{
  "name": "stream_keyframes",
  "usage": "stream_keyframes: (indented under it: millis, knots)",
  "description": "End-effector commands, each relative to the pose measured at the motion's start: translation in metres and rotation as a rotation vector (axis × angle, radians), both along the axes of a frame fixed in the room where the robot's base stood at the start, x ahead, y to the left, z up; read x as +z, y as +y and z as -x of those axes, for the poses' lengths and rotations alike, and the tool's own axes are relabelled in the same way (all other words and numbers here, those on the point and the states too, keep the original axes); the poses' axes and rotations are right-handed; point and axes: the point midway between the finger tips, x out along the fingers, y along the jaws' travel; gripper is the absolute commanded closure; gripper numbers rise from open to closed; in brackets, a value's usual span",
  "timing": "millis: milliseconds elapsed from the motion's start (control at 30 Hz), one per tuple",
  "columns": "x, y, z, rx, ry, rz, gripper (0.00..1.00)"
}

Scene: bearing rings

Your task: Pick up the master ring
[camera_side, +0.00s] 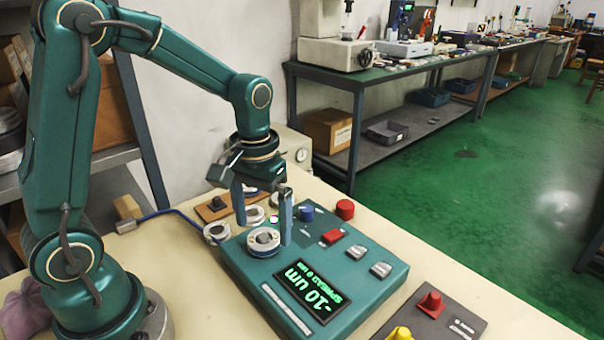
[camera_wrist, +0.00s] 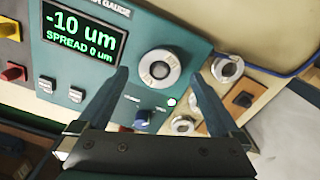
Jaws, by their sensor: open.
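A pale metal ring (camera_side: 263,241) sits on the teal gauge box, over a round post, and it also shows in the wrist view (camera_wrist: 160,68). No label marks it as the master ring. Other similar rings lie on the bench beside the box: one at its left edge (camera_side: 217,232) and one behind (camera_side: 254,214). My gripper (camera_side: 263,234) is open and points down, with one finger on each side of the ring on the gauge in the side view. In the wrist view that ring lies between the fingertips (camera_wrist: 157,73) and slightly beyond them. I see no contact.
The gauge box display (camera_side: 311,290) reads -10 um, spread 0 um. Blue (camera_side: 306,213) and red (camera_side: 345,209) knobs stand near my right-hand finger. A brown board with a black knob (camera_side: 217,203) lies behind. A control panel (camera_side: 432,305) sits at the front right.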

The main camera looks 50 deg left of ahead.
Motion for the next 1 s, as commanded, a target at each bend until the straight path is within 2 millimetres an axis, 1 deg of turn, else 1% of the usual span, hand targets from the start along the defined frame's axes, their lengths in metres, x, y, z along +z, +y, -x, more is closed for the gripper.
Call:
stream_keyframes:
  millis: [33, 100, 200, 467, 500, 567, 600, 667, 700, 733, 767, 1000]
  knots:
    - [-0.007, 0.000, 0.001, -0.001, 0.005, 0.001, 0.00]
    - [-0.014, 0.000, 0.001, -0.001, 0.004, 0.000, 0.00]
    - [-0.020, 0.000, 0.000, -0.001, 0.002, 0.001, 0.00]
    - [-0.023, 0.000, 0.000, -0.001, -0.001, 0.001, 0.00]
    - [-0.023, 0.000, 0.000, -0.001, -0.001, 0.001, 0.04]
    - [-0.022, 0.000, 0.000, -0.001, -0.001, 0.001, 0.27]
    - [-0.022, 0.000, 0.000, -0.001, -0.001, 0.001, 0.42]
    - [-0.022, 0.000, 0.000, -0.001, -0.001, 0.001, 0.65]
    - [-0.022, 0.000, 0.000, -0.001, -0.001, 0.001, 0.80]
    - [-0.022, 0.000, 0.000, -0.001, -0.002, 0.000, 0.92]
    - [-0.022, 0.000, 0.000, -0.001, -0.002, 0.000, 1.00]
    - [-0.022, 0.000, 0.000, -0.001, -0.003, 0.000, 1.00]
